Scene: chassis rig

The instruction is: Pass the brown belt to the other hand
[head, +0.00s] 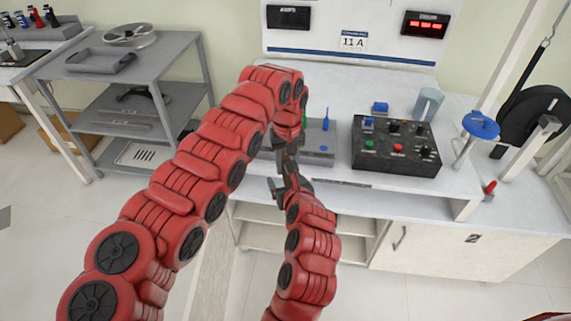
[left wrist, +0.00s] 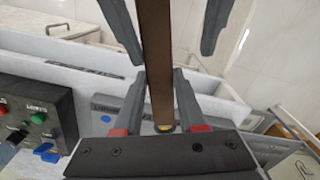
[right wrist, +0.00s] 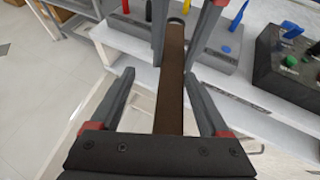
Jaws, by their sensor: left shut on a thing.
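The brown belt (left wrist: 160,50) is a straight, flat strip with a rounded end and a small yellow spot near that end in the left wrist view. My left gripper (left wrist: 160,73) is shut on it near this end. The belt also shows in the right wrist view (right wrist: 171,75), running between the fingers of both grippers. My right gripper (right wrist: 160,75) is open around the belt, with a gap on each side. In the head view my right gripper (head: 282,186) is just below my left one, and the belt is mostly hidden there.
A black control box (head: 395,148) with knobs and buttons stands on the white workbench (head: 460,185), right of the grippers. A grey fixture (head: 318,145) with coloured pegs lies behind them. A grey shelf cart (head: 155,100) stands at the left. The grippers are near the bench's front edge.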

